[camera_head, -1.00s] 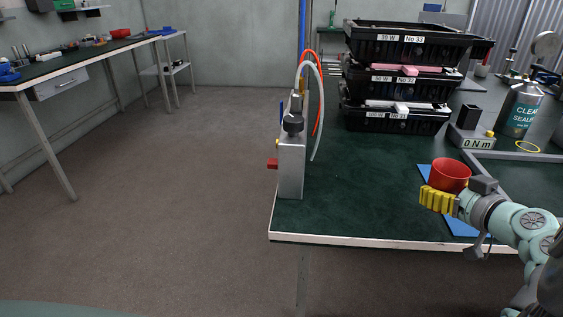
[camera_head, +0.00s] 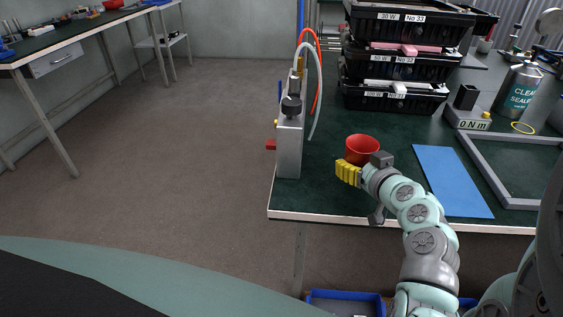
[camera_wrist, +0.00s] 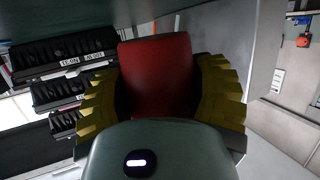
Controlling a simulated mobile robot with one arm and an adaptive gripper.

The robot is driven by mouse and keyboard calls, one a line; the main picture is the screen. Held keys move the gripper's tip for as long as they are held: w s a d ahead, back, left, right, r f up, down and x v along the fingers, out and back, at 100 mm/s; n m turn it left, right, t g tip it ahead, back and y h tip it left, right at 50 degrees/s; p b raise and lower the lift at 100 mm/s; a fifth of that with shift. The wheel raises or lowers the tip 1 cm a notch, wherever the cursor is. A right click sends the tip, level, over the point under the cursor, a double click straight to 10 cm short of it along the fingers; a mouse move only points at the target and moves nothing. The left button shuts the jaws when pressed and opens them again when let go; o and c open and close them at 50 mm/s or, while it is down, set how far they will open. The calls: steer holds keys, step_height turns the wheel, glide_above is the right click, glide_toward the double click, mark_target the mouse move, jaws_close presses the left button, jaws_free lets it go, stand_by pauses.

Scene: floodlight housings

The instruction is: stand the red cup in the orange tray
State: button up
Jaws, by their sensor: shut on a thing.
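The red cup (camera_head: 362,149) is upright with its open rim up, over the green bench top near its front left part. My gripper (camera_head: 349,172) has yellow ribbed fingers and is shut on the cup. In the wrist view the red cup (camera_wrist: 157,78) sits between both yellow fingers, one on each side. Its lower part is hidden by my wrist and fingers in the head view, so I cannot tell how high it is above the bench. No orange tray shows in either view.
A grey metal box (camera_head: 289,145) with hoses stands left of the cup. Black crates (camera_head: 395,99) are stacked behind. A blue mat (camera_head: 453,182) lies bare to the right, beside a grey frame (camera_head: 500,180). Blue bins (camera_head: 345,297) show below the bench.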

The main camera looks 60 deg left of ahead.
steer(key=shift+f, duration=1.5)
steer(key=shift+d+f+b, duration=0.1)
steer(key=shift+f+b, duration=0.15)
steer(key=shift+b, duration=0.2)
steer(key=o, duration=1.1)
steer(key=shift+r, duration=0.15)
steer(key=shift+r+p, duration=0.25)
steer(key=shift+p, duration=0.25)
steer(key=shift+b+v, duration=1.05)
steer(key=shift+v, duration=4.95)
